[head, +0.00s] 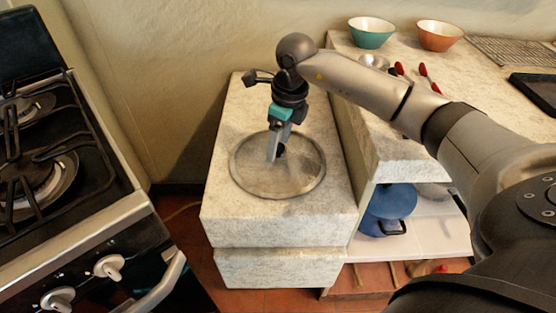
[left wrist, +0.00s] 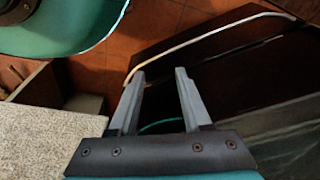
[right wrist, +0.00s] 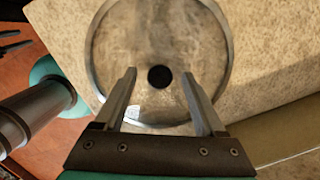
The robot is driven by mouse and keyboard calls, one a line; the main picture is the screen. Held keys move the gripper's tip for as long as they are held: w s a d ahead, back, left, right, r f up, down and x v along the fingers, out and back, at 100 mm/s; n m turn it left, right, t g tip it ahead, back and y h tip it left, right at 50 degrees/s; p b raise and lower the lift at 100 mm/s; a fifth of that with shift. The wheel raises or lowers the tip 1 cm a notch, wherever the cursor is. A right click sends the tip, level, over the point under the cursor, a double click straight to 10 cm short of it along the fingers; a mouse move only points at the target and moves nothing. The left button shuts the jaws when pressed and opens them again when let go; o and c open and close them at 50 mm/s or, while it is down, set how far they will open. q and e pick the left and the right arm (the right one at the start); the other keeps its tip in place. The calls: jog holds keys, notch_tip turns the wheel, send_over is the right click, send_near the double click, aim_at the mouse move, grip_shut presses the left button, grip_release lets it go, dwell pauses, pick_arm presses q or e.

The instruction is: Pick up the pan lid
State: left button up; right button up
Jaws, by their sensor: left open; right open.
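The pan lid (head: 299,178) is a round glass disc with a metal rim, lying flat on the pale stone block in the head view. Its dark round knob (right wrist: 160,77) shows in the right wrist view, between and beyond my fingertips. My right gripper (head: 276,157) points down over the lid; it also shows in the right wrist view (right wrist: 160,75), open, with nothing between its fingers. I cannot tell whether the fingers touch the lid. My left gripper (left wrist: 158,75) is open and empty in the left wrist view, over the dark stove side and floor; the head view does not show it.
A stove (head: 85,235) stands at the left, with a gap to the stone block (head: 235,222). On the counter at the right are a teal bowl (head: 371,34), an orange bowl (head: 440,37) and red-tipped utensils. A blue pot (head: 388,204) sits on the shelf below.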

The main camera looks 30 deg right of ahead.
jog(key=shift+c, duration=0.3)
grip_shut()
dwell(0.3)
dwell(0.8)
